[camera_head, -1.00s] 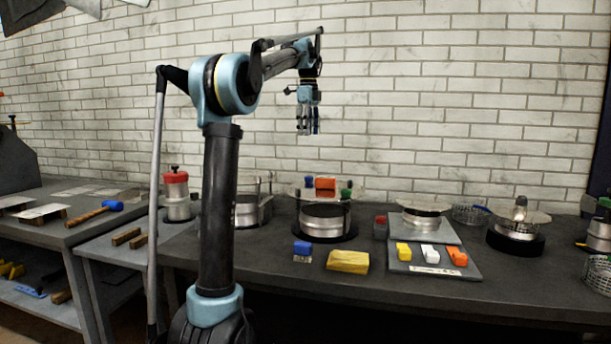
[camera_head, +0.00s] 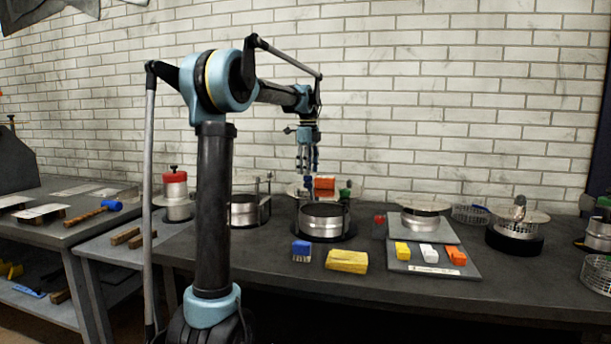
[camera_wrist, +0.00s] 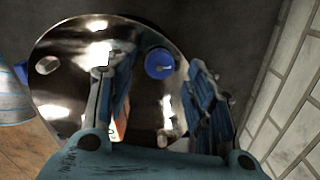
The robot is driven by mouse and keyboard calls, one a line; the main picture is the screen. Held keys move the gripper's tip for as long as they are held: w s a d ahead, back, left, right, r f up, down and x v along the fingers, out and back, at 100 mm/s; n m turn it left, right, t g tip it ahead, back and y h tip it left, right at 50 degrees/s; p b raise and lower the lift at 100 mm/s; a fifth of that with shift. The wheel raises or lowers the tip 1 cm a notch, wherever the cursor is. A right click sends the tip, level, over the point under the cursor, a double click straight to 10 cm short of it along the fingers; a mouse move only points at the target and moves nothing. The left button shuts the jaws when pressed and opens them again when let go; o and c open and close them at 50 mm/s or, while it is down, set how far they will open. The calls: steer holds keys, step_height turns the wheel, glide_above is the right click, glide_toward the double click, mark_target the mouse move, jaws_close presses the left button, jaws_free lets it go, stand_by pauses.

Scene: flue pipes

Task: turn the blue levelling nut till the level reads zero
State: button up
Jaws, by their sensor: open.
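The blue levelling nut (camera_head: 308,184) stands at the left of a round metal plate (camera_wrist: 70,45) on a ring-shaped stand (camera_head: 324,220). It also shows in the wrist view (camera_wrist: 159,63), near the plate's rim. My gripper (camera_head: 307,171) is open and points down just above the nut. In the wrist view my fingers (camera_wrist: 148,70) lie to either side of the nut; their exact height over it is unclear. The orange level (camera_head: 325,184) sits on the plate right of the nut; its reading cannot be made out. A green nut (camera_head: 345,194) stands at the plate's right.
A blue block (camera_head: 302,251) and a yellow sponge-like block (camera_head: 347,261) lie in front of the stand. A grey tray (camera_head: 420,267) with small coloured blocks is to the right. A red-topped canister (camera_head: 175,190) stands left. The brick wall (camera_head: 450,100) rises behind the bench.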

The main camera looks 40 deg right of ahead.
mark_target(308, 178)
steer(key=shift+f, duration=1.25)
steer(key=c, duration=1.1)
steer(key=shift+o, duration=0.2)
